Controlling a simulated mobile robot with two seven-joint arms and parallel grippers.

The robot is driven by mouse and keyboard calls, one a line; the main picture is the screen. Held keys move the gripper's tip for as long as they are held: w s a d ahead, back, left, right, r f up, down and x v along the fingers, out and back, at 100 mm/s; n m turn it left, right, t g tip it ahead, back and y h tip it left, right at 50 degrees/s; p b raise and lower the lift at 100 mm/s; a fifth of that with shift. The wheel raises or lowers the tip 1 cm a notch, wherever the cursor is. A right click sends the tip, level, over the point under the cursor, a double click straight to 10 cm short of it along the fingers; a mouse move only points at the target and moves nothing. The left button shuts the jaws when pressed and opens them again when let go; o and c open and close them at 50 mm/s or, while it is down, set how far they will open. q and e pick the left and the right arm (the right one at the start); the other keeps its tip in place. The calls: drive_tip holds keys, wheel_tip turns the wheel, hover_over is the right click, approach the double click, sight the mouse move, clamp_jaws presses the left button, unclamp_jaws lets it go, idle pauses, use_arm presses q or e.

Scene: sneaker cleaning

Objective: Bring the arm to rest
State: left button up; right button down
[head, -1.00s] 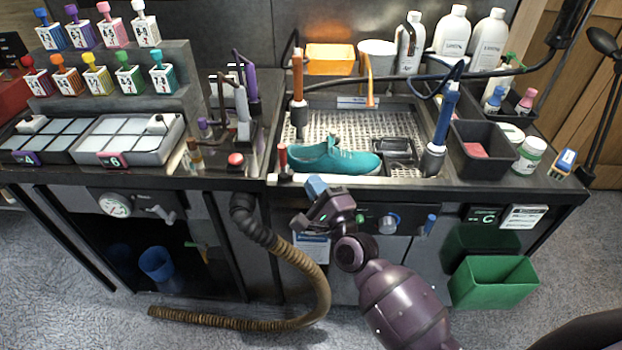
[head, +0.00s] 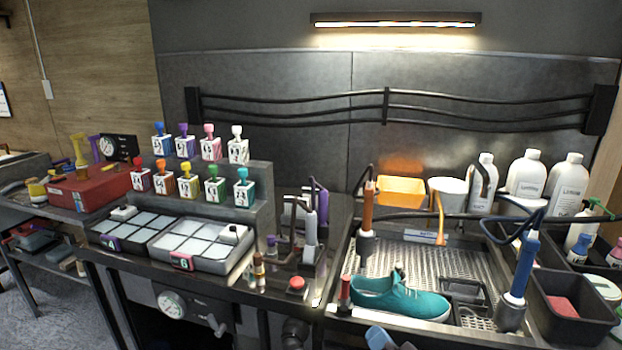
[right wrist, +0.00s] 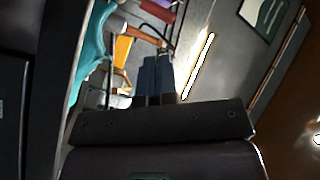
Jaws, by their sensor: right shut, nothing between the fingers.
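My right gripper (head: 380,338) shows only as blue fingertips at the bottom edge of the head view, in front of the sink. In the right wrist view its two dark blue fingers (right wrist: 156,76) are side by side, shut and empty. The rest of the right arm is below the head picture. My left gripper is in neither view. A teal sneaker (head: 398,298) lies on the perforated sink grate (head: 400,262), just behind and above the fingertips in the picture. Teal also shows at the left of the right wrist view, apart from the fingers.
A red-tipped post (head: 345,292) stands at the sink's front left. An orange-handled tool (head: 368,210) and a blue-handled tool (head: 522,268) stand beside the grate. A dark bin (head: 570,318) is at right. Trays (head: 200,262) and stamps fill the left counter.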

drive_tip(key=s+d+f+n+g+h, duration=0.3)
drive_tip(key=s+d+f, duration=0.4)
drive_tip(key=s, duration=0.4)
drive_tip(key=s+d+f+n+g+h, duration=0.2)
drive_tip(key=s+d+f+n+h, duration=0.1)
drive_tip(key=s+d+f, duration=0.4)
drive_tip(key=s+f, duration=0.2)
drive_tip(key=s, duration=0.2)
drive_tip(key=shift+d+f+n+g+h, duration=0.25)
drive_tip(key=shift+n+g+h, duration=0.05)
drive_tip(key=shift+n+g, duration=0.1)
